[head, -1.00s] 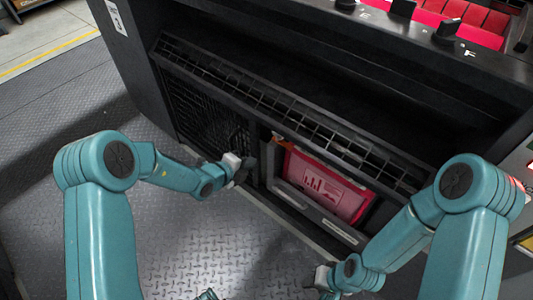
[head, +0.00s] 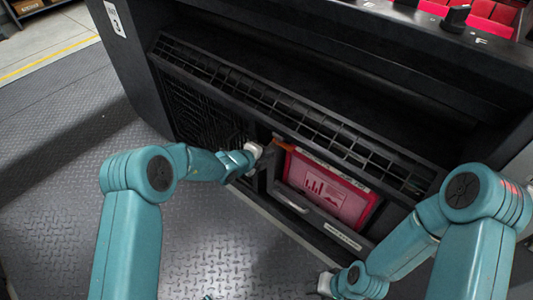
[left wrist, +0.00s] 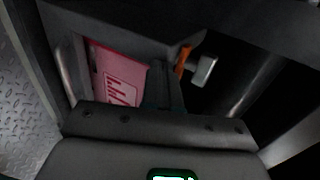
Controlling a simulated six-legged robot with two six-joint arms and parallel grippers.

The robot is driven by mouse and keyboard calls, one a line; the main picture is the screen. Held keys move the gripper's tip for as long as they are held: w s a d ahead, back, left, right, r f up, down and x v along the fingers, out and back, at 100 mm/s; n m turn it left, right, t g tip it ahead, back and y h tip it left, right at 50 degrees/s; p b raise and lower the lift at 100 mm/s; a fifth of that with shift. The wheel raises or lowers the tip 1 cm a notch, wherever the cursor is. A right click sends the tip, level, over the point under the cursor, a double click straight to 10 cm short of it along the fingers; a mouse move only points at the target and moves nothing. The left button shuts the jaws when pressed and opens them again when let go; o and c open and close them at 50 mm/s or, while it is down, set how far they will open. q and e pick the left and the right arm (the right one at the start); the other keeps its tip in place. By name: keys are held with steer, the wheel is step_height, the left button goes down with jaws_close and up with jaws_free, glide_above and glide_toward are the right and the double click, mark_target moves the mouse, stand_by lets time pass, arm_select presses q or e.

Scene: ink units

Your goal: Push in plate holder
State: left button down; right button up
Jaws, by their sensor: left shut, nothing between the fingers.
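The plate holder (head: 290,200) is a dark tray with a silver handle, low in the front of the black machine. It carries a pink plate (head: 325,188) with a printed chart, which also shows in the left wrist view (left wrist: 117,78). My left gripper (head: 264,163) is shut and empty at the left edge of the holder's bay, just left of the pink plate. Whether it touches the holder I cannot tell. My right gripper (head: 325,285) is low in the head view, in front of the machine and apart from the holder; its jaws are too small to read.
An orange piece (head: 283,146) sits at the bay's upper left; it also shows in the left wrist view (left wrist: 183,60), beside a grey block (left wrist: 205,70). A black grille (head: 290,110) runs above the bay. The metal floor (head: 200,240) in front is clear.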

mark_target(277, 143)
arm_select(q)
steer(key=w+d, duration=0.1)
steer(key=w+d+p, duration=0.1)
steer(key=w, duration=0.1)
steer(key=shift+w+d+p, duration=0.2)
steer(key=shift+d+p, duration=0.05)
steer(key=shift+p, duration=0.05)
steer(key=shift+w+d+r, duration=0.1)
steer(key=shift+r, duration=0.15)
